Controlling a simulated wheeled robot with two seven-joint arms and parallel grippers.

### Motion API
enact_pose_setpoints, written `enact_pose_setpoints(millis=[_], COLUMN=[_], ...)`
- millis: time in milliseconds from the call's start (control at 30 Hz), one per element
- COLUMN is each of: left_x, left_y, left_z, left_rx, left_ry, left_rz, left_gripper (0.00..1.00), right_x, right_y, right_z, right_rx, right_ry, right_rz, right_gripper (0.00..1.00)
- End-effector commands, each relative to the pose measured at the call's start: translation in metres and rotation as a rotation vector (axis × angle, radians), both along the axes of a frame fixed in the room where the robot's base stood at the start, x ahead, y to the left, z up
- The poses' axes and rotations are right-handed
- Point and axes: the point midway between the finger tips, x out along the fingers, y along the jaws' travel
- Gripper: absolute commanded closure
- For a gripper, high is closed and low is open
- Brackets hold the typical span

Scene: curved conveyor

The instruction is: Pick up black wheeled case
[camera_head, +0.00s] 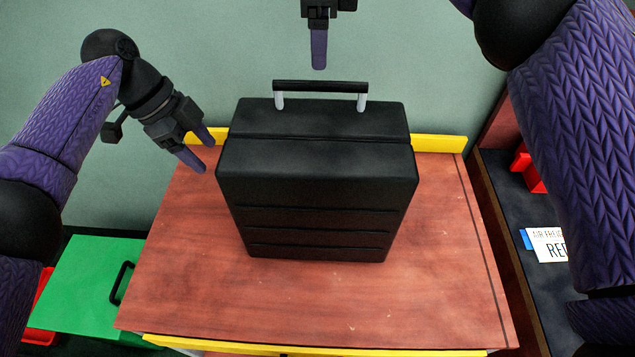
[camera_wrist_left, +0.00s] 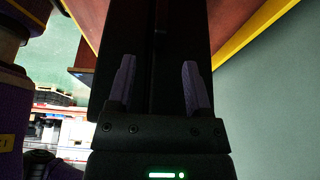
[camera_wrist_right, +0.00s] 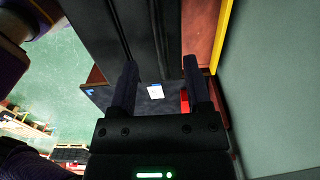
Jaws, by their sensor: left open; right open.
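The black wheeled case (camera_head: 317,180) stands upright on the reddish wooden surface, its handle (camera_head: 320,86) raised on two light posts. No wheels show. My left gripper (camera_head: 201,150) is open and empty, at the left of the case near its upper left side. In the left wrist view the dark case (camera_wrist_left: 155,50) fills the space beyond the open fingers (camera_wrist_left: 155,88). My right gripper (camera_head: 319,65) is above and behind the handle, apart from it; only one finger shows in the head view. In the right wrist view its fingers (camera_wrist_right: 160,90) are open and empty, with the case (camera_wrist_right: 115,35) beyond.
The wooden surface (camera_head: 300,305) has yellow edge strips (camera_head: 440,144) at back and front and free room before the case. A green case (camera_head: 85,285) lies low at left. A dark shelf (camera_head: 515,200) with red bins and a white sign (camera_head: 548,246) is at right.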

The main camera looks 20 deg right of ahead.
Motion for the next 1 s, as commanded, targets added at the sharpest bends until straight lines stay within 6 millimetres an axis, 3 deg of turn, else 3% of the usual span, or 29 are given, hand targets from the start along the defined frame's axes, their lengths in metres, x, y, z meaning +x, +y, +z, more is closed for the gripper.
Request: enact_pose_setpoints(millis=[100,333,767,1000], left_x=[-0.003,-0.007,-0.008,-0.008], left_y=[-0.009,-0.021,-0.025,-0.025], left_z=[-0.022,-0.054,-0.063,-0.063], left_rx=[-0.001,0.000,0.000,0.000], left_ry=[0.004,0.002,0.000,0.000], left_rz=[0.000,0.000,0.000,0.001], left_gripper=[0.35,0.35,0.35,0.86], right_x=[-0.001,0.000,0.000,0.000], right_y=[0.000,0.000,0.000,0.000], right_z=[-0.024,-0.058,-0.068,-0.068], right_rx=[-0.001,-0.001,0.000,0.000], right_ry=[0.004,0.001,0.000,0.000], right_rz=[0.000,-0.001,0.000,0.000], right_gripper=[0.38,0.38,0.38,0.88])
